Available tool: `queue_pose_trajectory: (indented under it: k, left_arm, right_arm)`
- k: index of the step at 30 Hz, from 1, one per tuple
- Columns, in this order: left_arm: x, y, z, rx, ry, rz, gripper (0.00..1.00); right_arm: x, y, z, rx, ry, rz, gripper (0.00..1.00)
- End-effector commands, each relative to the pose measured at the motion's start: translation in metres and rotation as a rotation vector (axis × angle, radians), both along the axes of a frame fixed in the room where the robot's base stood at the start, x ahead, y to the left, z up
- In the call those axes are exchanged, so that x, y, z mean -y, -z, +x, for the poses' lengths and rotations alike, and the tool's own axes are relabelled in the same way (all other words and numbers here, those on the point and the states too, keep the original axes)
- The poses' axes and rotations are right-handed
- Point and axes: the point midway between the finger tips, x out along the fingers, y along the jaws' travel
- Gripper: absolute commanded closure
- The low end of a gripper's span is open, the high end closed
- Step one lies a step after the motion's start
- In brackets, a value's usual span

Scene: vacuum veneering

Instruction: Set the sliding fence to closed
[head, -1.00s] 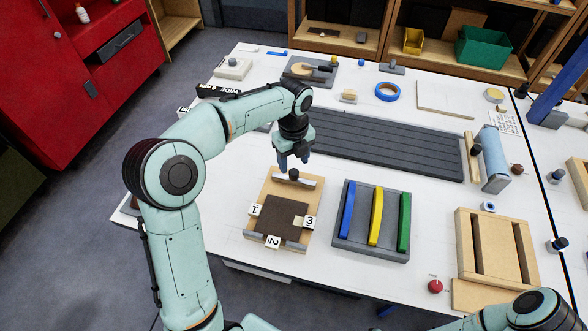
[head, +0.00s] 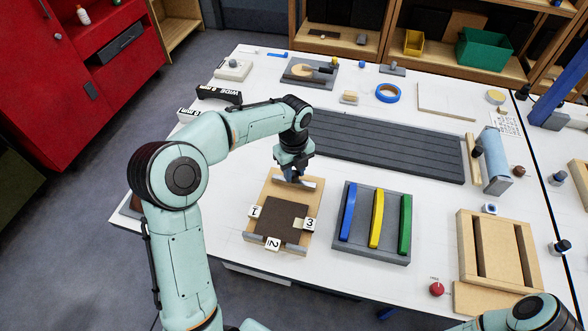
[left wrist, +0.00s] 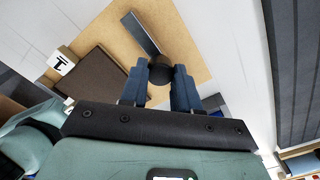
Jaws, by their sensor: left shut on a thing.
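The sliding fence (head: 305,184) is a grey bar near the far edge of a light wooden board (head: 265,190). In the left wrist view the fence (left wrist: 141,33) stands on the board beside a dark round knob (left wrist: 160,74). My left gripper (head: 291,177) points down over the fence and is shut on the knob, whose top shows between the blue fingers (left wrist: 160,88). A dark brown square sheet (head: 282,219) lies on the board, with a gap between it and the fence. My right gripper is out of view.
White tags 1 (head: 255,211), 2 (head: 273,244) and 3 (head: 309,224) sit around the brown sheet. A grey tray (head: 344,252) with blue, yellow and green strips stands to the right. A long grey ribbed panel (head: 390,147) lies behind.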

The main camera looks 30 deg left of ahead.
Motion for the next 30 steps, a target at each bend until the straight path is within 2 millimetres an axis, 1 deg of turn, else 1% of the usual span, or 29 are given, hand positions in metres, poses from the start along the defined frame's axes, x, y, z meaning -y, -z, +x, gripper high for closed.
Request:
queue_pose_trajectory:
  k: [6,9,12,20,21,22,23,30]
  left_arm:
    - [0.008,0.004,-0.036,-0.002,0.001,0.001,1.00]
    - [0.012,0.003,-0.047,-0.001,0.001,0.001,1.00]
    - [0.013,0.001,-0.053,-0.005,0.001,0.000,1.00]
    - [0.013,0.001,-0.053,-0.010,0.001,-0.002,1.00]
    - [0.013,0.001,-0.053,-0.010,0.001,-0.002,0.56]
    - [0.013,0.001,-0.053,-0.010,0.001,-0.001,0.47]
    - [0.013,0.001,-0.053,-0.009,0.001,-0.001,0.43]
    - [0.013,0.000,-0.052,-0.004,0.001,0.000,0.43]
  right_arm:
    - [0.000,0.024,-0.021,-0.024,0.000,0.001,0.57]
    - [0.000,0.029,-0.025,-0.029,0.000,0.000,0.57]
    - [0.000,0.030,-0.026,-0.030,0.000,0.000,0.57]
    - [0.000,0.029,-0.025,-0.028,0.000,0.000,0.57]
    - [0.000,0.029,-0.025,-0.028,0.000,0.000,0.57]
    - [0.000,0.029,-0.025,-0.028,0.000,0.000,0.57]
    - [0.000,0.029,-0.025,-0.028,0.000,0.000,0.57]
    - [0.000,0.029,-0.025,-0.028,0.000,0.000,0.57]
